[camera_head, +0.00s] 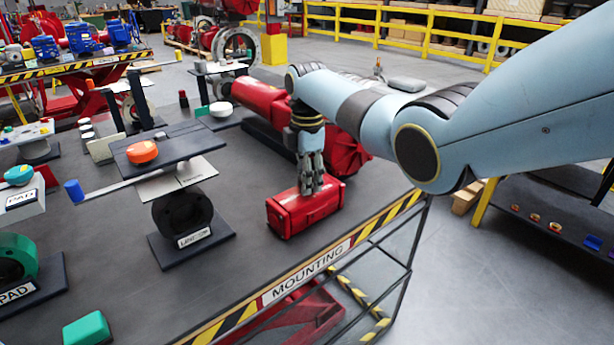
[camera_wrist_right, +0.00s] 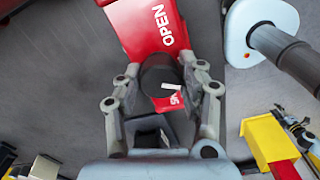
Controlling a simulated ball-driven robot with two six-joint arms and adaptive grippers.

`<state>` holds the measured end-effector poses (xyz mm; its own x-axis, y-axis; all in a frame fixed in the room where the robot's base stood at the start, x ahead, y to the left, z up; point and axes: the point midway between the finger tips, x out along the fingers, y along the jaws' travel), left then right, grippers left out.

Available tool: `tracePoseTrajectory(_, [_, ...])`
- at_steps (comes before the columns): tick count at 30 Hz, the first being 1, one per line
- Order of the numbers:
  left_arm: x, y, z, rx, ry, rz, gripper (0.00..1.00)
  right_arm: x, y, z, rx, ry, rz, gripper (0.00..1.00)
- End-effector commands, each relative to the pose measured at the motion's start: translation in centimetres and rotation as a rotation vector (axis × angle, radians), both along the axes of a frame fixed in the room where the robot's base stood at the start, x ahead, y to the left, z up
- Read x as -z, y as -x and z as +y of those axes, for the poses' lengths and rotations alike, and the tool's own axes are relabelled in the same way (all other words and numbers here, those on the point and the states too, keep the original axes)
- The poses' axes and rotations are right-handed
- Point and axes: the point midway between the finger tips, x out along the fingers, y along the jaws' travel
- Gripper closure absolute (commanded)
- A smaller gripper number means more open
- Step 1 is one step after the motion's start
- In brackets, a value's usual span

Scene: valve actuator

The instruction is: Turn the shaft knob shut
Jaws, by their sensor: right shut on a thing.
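A red valve actuator box (camera_head: 304,208) lies on the dark mounting table, near its front edge. My right gripper (camera_head: 310,188) comes down onto the top of the box from above. In the right wrist view the gripper (camera_wrist_right: 165,100) has its fingers on both sides of a dark round shaft knob (camera_wrist_right: 160,72) with a white mark, and it is shut on it. The word OPEN shows on the red top (camera_wrist_right: 140,22) beside the knob; other lettering is partly hidden by the knob and fingers. My left gripper is not in view.
A larger red cylindrical actuator (camera_head: 262,100) lies behind the box. A stand with a dark plate and an orange knob (camera_head: 142,152) is to the left. A teal block (camera_head: 86,328) lies at the front left. The table's striped front edge (camera_head: 300,268) is close to the box.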

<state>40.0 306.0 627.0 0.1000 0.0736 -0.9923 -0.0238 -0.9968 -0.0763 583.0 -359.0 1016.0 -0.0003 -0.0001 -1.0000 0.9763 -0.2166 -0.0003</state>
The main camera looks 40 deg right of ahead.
Motion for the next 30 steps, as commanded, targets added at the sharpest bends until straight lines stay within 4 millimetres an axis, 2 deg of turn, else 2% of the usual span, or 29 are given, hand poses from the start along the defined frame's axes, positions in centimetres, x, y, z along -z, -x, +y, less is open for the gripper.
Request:
tracePoseTrajectory(8, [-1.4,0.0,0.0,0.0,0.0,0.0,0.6,-0.2,0.0,0.0,0.159,-0.001,0.003,0.93])
tracePoseTrajectory(30, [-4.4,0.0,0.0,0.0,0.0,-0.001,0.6,-0.1,0.1,0.0,0.826,0.001,0.001,0.93])
